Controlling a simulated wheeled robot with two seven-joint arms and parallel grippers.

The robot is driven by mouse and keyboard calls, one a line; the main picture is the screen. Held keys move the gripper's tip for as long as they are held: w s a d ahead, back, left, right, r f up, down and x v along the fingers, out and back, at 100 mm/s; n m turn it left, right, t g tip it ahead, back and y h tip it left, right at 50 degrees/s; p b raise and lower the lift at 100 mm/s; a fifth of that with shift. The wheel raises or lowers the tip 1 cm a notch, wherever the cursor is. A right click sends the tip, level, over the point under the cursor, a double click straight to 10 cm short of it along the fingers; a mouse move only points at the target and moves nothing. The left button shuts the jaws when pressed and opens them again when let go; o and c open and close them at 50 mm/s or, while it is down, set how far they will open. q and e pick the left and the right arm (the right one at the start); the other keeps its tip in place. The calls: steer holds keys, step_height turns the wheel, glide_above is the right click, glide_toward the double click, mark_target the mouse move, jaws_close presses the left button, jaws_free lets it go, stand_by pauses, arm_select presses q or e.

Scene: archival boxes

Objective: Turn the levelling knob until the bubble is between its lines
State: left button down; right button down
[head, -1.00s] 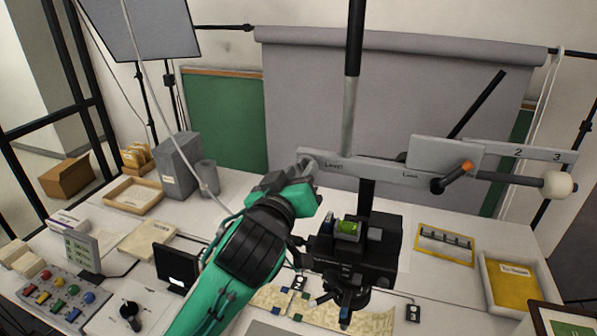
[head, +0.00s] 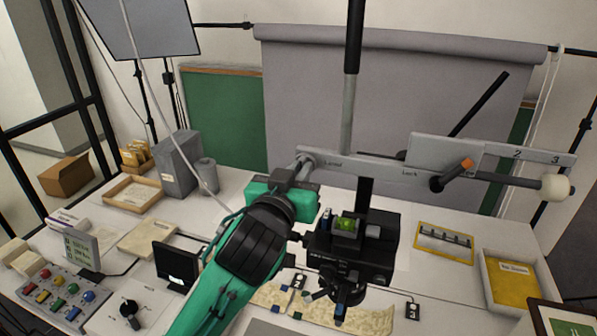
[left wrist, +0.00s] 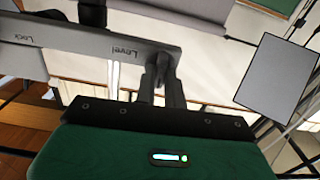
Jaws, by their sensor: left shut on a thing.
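The grey arm bar (head: 375,166) carries the words Level and Lock. My left gripper (head: 303,164) is at its left end, beside the word Level, shut on the levelling knob, which its fingers mostly hide. The left wrist view shows the fingers (left wrist: 160,76) closed by the bar's Level end (left wrist: 125,50). The black camera (head: 350,248) hangs below the bar and bears a yellow-green bubble level (head: 346,225). The vial is too small to tell where its bubble lies between the lines. My right gripper is not in view.
An orange-tipped lever (head: 452,174) and a rod with a white ball end (head: 556,187) stick out at the bar's right. A small dark screen (head: 176,266) and a button box (head: 60,296) stand at left.

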arm_select(q)
steer(key=c, duration=1.5)
jaws_free()
steer(key=shift+s, duration=0.15)
steer(key=b+v, duration=1.3)
steer(key=b, duration=0.4)
steer(key=shift+s+a+r+b, duration=0.1)
steer(key=shift+s+a+b, duration=0.05)
steer(key=shift+s+b, duration=0.2)
